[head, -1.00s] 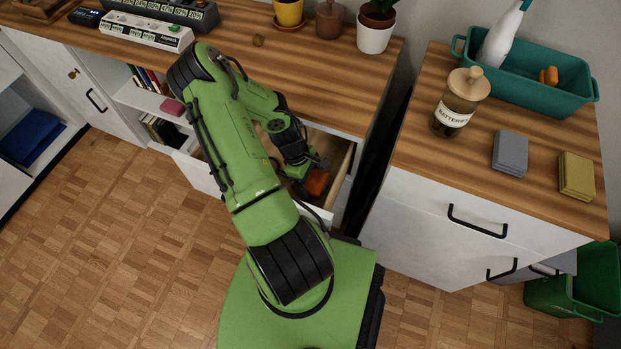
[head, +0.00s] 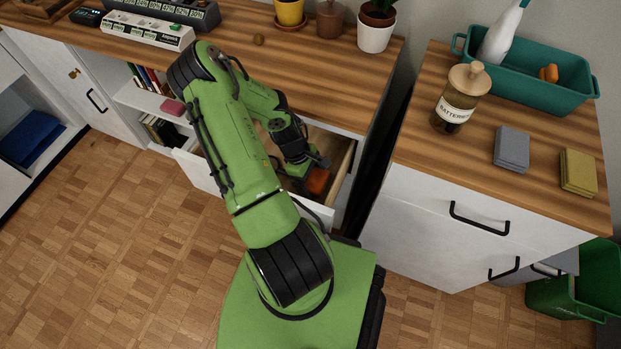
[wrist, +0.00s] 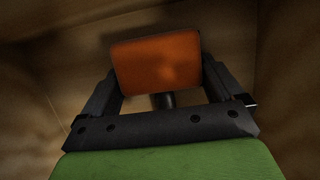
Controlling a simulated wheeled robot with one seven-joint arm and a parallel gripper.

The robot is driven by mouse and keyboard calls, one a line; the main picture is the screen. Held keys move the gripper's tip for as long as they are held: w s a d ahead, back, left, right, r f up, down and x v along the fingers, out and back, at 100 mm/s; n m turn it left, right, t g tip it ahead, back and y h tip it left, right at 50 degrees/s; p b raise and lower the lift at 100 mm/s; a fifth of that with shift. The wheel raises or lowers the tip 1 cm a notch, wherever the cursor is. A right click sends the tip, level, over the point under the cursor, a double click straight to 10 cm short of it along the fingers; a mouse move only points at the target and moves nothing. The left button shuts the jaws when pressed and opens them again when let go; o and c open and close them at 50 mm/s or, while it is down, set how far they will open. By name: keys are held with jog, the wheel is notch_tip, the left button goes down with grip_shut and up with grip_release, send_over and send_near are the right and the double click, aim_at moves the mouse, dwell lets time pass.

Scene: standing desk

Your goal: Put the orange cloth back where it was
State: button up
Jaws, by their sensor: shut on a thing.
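The orange cloth (wrist: 157,62) is a flat, folded block held between the two fingers of my gripper (wrist: 160,90) in the wrist view. In the head view the cloth (head: 318,181) shows beside my gripper (head: 306,172), inside the open drawer (head: 345,172) under the long desk. My gripper is shut on it. In the wrist view, wooden drawer surfaces surround the cloth. I cannot tell whether the cloth touches the drawer floor. My arm hides much of the drawer.
Grey (head: 511,148) and yellow (head: 578,171) folded cloths lie on the right cabinet top, near a jar labelled batteries (head: 461,98) and a teal bin (head: 530,75). A green bin (head: 570,295) stands on the floor at right. Potted plants (head: 376,28) stand on the desk.

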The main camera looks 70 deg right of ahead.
jog(key=o, duration=0.8)
jog(key=shift+a+f, duration=0.25)
jog(key=shift+f, duration=0.3)
jog(key=shift+a+f, duration=0.25)
jog(key=shift+f, duration=0.25)
jog(key=shift+c, duration=0.2)
jog(key=d+p+v, duration=0.1)
jog(key=p+v, duration=0.5)
jog(key=v, duration=1.1)
jog(key=shift+s+r, duration=0.2)
jog(key=shift+r, duration=0.25)
